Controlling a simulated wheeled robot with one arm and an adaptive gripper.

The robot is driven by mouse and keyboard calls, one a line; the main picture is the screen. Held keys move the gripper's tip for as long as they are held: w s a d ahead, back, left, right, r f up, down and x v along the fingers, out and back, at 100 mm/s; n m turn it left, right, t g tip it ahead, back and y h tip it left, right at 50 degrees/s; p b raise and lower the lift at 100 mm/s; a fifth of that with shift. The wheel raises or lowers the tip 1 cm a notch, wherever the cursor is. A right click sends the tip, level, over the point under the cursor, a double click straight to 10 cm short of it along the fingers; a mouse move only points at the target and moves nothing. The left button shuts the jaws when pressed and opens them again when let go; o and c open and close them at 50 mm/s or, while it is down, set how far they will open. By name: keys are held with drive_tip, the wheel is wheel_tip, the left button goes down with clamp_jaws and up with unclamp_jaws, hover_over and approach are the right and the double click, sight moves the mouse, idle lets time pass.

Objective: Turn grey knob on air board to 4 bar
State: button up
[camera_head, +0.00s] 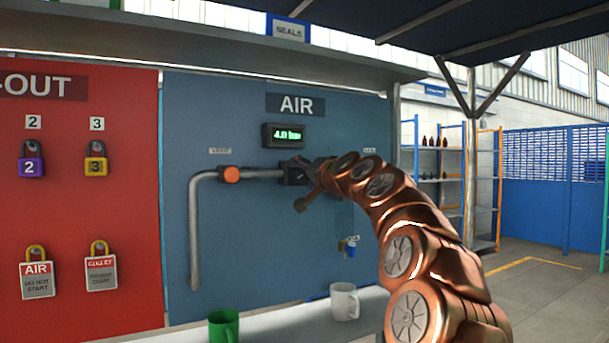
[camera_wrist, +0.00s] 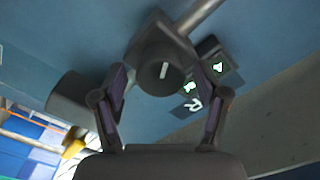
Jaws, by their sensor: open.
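The blue air board (camera_head: 225,245) carries a pipe and a dark regulator (camera_head: 294,173). The display (camera_head: 284,135) above it shows green digits that read 4.0 bar. The grey knob (camera_wrist: 160,72), round with a white mark, faces the camera in the wrist view; in the head view my gripper hides it. My gripper (camera_head: 308,188) is at the regulator. In the wrist view my gripper (camera_wrist: 160,82) is open, with one finger on each side of the knob and visible gaps between them. Whether the fingertips reach around the knob's depth is unclear.
An orange knob (camera_head: 230,174) sits on the pipe (camera_head: 194,240) to the left. A small blue-handled fitting (camera_head: 350,248) is below right. A white mug (camera_head: 344,302) and a green mug (camera_head: 223,326) stand on the ledge below. A red lock-out board (camera_head: 75,210) adjoins at left.

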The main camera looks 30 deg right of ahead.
drive_tip(key=s+a, duration=0.1)
drive_tip(key=s, duration=1)
drive_tip(key=shift+s, duration=0.4)
drive_tip(key=a+f+n+g+y+p, duration=0.1)
drive_tip(key=a+f+n+g+y, duration=0.1)
drive_tip(key=a+f, duration=0.5)
drive_tip(key=a+f+n+g+y+p, duration=0.2)
drive_tip(key=a+f+n+g, duration=0.15)
drive_tip(key=a, duration=0.65)
drive_tip(key=s+a+f+n+g+y+p, duration=0.15)
drive_tip(key=s+a+f+g, duration=0.35)
drive_tip(key=a+f, duration=0.5)
drive_tip(key=s+a+f+n+g+h+p, duration=0.2)
drive_tip(key=s+a+f+g, duration=0.1)
drive_tip(key=s+f, duration=0.85)
drive_tip(key=s+d+f+g+h+p, duration=0.1)
drive_tip(key=s+f+g, duration=0.2)
drive_tip(key=s, duration=0.6)
drive_tip(key=s+d+f+n+g+h+p, duration=0.1)
drive_tip(key=s+d+f+g, duration=0.1)
drive_tip(key=s+f, duration=0.3)
drive_tip(key=s+g, duration=0.1)
drive_tip(key=s, duration=0.3)
drive_tip(key=shift+s+f+p, duration=0.3)
drive_tip(key=shift+s, duration=0.1)
